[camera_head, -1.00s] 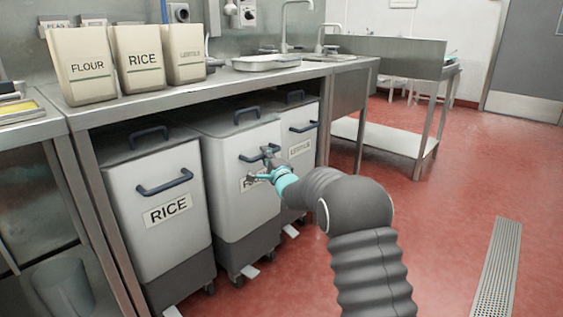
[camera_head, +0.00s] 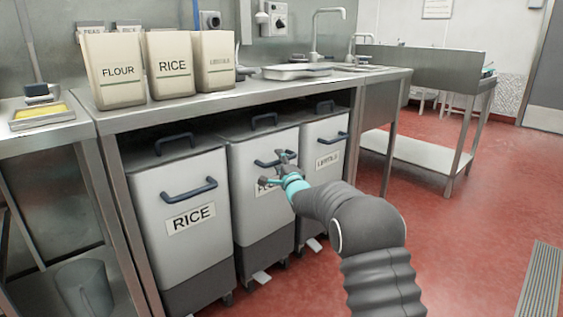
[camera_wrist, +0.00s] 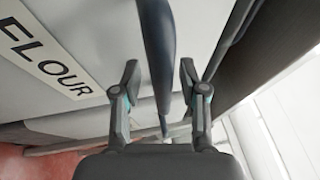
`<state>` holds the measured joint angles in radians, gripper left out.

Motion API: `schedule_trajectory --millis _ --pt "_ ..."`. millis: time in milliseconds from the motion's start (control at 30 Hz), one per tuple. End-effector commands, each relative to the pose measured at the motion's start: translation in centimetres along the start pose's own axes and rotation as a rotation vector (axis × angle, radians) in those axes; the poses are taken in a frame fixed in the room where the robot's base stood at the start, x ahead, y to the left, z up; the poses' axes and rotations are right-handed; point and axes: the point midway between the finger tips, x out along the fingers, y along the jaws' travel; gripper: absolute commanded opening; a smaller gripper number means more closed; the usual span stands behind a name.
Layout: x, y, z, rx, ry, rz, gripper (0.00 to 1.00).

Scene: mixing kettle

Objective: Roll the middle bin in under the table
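The middle bin (camera_head: 251,213) is a light grey box on a dark wheeled base, under the steel table (camera_head: 250,93). Its front looks about level with the bins on either side. Its label (camera_wrist: 43,55) reads FLOUR in the wrist view and is partly hidden by my gripper in the head view. My gripper (camera_head: 281,161) is at the bin's front handle. In the wrist view the dark handle (camera_wrist: 159,45) runs between the two fingers of my gripper (camera_wrist: 158,75), with a visible gap on each side. The fingers are open.
The rice bin (camera_head: 180,237) stands left of the middle bin, and the lentils bin (camera_head: 322,180) stands right. A table leg (camera_head: 137,225) is at the left. Flour, rice and lentils containers (camera_head: 172,63) stand on the table. Red floor (camera_head: 440,240) is clear at the right.

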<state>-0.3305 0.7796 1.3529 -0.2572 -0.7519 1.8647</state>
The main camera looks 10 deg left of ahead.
Motion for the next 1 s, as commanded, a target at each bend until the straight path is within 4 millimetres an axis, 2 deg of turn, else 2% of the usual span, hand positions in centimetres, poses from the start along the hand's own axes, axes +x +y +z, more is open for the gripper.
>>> schedule_trajectory --millis 267,433,1000 --pt "-0.2 -0.1 -0.3 0.000 0.003 -0.001 0.43" --pt "-1.3 -0.1 -0.3 0.000 0.004 0.001 0.43" --pt "-10.2 -0.1 -0.3 0.000 0.004 0.000 0.43"
